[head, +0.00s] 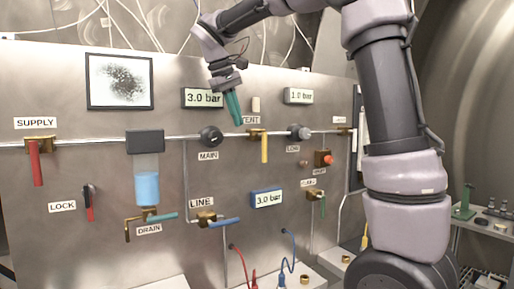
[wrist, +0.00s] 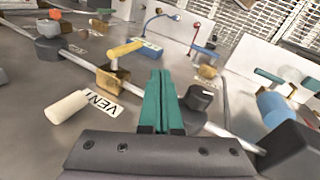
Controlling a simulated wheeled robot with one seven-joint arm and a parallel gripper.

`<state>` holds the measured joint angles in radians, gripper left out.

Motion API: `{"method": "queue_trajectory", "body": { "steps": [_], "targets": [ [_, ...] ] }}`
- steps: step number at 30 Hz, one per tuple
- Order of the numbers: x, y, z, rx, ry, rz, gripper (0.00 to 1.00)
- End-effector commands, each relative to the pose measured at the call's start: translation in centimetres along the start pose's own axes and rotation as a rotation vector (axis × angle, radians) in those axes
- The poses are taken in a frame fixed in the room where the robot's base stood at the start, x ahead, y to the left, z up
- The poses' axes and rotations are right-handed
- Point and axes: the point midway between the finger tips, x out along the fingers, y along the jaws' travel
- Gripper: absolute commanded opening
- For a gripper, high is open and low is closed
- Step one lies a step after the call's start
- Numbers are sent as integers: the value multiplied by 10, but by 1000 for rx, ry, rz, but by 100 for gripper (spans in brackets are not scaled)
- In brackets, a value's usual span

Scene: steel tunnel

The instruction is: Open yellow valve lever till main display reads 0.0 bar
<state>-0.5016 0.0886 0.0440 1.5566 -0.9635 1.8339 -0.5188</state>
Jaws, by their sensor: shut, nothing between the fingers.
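The yellow valve lever (head: 264,148) hangs straight down from a brass valve on the pipe, under the VENT label. It also shows in the wrist view (wrist: 126,47), up and left of my fingers. The main display (head: 203,98) reads 3.0 bar, above the black MAIN knob (head: 210,137). My gripper (head: 234,108) has green fingers; they are shut and empty, in front of the panel just right of the main display and above left of the yellow lever. In the wrist view my gripper (wrist: 161,84) points between the VENT label and the dark knob (wrist: 199,97), apart from the lever.
A white peg (head: 255,104) stands out near the VENT label. The red SUPPLY lever (head: 36,163) hangs down at left. A blue LINE lever (head: 224,222), a grey knob (head: 299,132) and a red button (head: 324,158) are nearby. A second display (head: 298,96) reads 1.0 bar.

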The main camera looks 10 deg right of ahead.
Motion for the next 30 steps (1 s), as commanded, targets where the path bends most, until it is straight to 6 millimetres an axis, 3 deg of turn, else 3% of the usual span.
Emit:
{"method": "queue_trajectory", "body": {
  "steps": [8, 19, 24, 30],
  "targets": [
    [24, 0, 1, 0, -3, 0, 0],
    [102, 0, 1, 1, -3, -1, 0],
    [110, 25, 0, 4, 2, -1, 0],
    [115, 36, 0, 3, 2, -2, 0]
  ]
}}
